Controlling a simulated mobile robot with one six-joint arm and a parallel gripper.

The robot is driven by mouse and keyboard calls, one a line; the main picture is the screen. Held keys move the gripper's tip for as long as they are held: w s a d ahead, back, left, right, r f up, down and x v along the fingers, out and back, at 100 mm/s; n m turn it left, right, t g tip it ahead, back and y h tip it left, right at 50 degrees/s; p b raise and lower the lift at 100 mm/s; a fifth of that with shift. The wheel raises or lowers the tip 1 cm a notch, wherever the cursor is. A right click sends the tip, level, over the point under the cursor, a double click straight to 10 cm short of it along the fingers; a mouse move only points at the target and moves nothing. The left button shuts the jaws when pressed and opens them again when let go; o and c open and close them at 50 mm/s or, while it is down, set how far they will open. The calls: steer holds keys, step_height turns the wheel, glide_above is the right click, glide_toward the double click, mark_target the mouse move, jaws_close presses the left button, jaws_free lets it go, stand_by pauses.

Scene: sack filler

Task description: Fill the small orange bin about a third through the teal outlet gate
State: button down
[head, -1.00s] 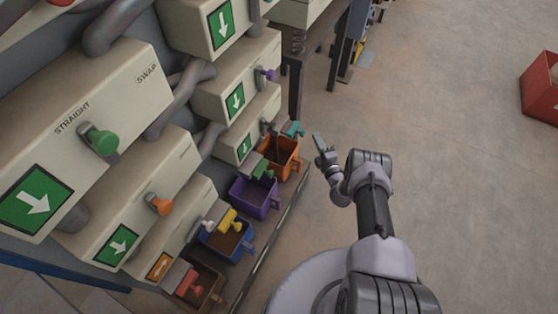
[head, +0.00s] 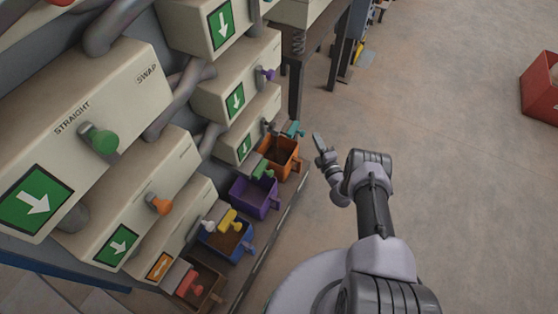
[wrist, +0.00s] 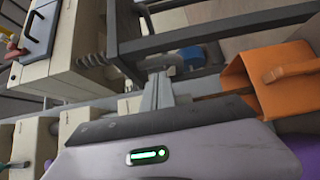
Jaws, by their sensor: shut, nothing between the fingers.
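The small orange bin (head: 292,167) stands at the far end of the row of bins, with brown material visible inside; its exact level is hard to judge. The teal outlet gate (head: 294,129) sits just above the bin's far side. No falling stream is clear there now. My gripper (head: 319,143) is right of the bin and gate, apart from both. In the wrist view my gripper's fingers (wrist: 158,92) are together and empty. The orange bin (wrist: 246,82) shows at the right there, its inside mostly hidden.
A purple bin (head: 240,198), a blue bin (head: 218,246) and a brown bin (head: 205,300) stand in the same row under green, yellow and red gates. A rail (head: 268,240) runs along their front. Open floor lies right; a red crate (head: 540,92) stands far right.

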stand_by(0.4)
steer(key=shift+w+a, duration=1.3)
steer(key=shift+a, duration=0.8)
steer(key=s+d, duration=0.5)
steer(key=d, duration=0.2)
steer(key=shift+d, duration=0.35)
